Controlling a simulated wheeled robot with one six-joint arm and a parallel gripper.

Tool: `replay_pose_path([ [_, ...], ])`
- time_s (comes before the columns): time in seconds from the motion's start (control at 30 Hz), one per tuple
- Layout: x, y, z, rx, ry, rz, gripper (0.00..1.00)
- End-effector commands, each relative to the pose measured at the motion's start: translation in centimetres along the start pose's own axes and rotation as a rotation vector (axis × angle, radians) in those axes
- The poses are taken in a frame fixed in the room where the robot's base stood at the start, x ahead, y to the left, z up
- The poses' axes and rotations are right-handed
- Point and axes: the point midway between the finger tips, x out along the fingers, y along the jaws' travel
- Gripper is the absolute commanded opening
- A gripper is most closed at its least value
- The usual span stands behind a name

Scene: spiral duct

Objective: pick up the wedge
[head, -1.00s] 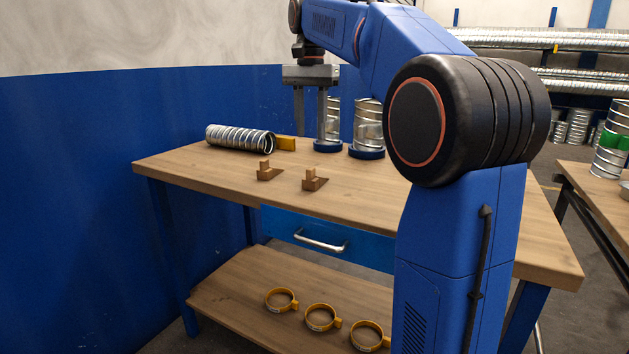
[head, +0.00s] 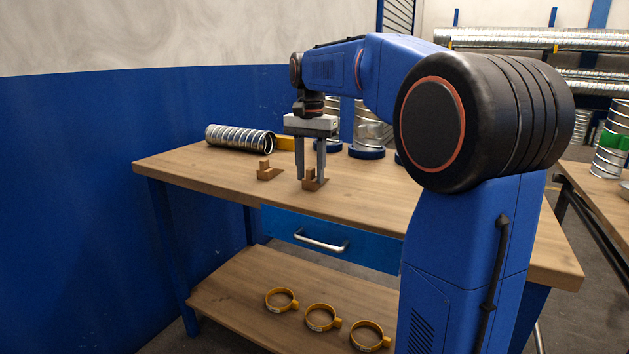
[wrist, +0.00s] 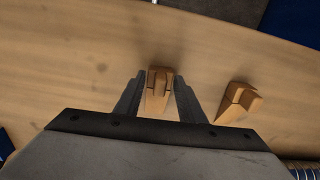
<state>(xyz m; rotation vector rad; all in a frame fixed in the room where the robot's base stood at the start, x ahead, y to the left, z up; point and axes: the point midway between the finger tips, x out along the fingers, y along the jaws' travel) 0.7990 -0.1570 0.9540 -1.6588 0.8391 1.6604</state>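Two small wooden wedges with a raised block stand on the workbench. The right-hand wedge (head: 315,184) is at my gripper (head: 311,176), whose two fingers point straight down on either side of its block. In the wrist view this wedge (wrist: 158,88) lies between the fingertips, with a narrow gap seeming to show at the sides. My gripper is open, and the wedge rests on the bench. The other wedge (head: 267,173) stands apart to the left; it also shows in the wrist view (wrist: 237,103), right of the fingers.
The wooden workbench (head: 220,178) has a ribbed silver duct (head: 240,138) and a yellow block (head: 285,143) at the back. Metal cylinders on blue bases (head: 367,153) stand behind the gripper. Yellow rings (head: 320,318) lie on the lower shelf. The bench front is clear.

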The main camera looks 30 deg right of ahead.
Motion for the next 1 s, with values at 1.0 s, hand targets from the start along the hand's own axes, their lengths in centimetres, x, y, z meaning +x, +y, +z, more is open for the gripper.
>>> replay_pose_path([
  [1.0, -1.8, 0.0, 0.0, 0.0, 0.002, -0.002, 0.0],
])
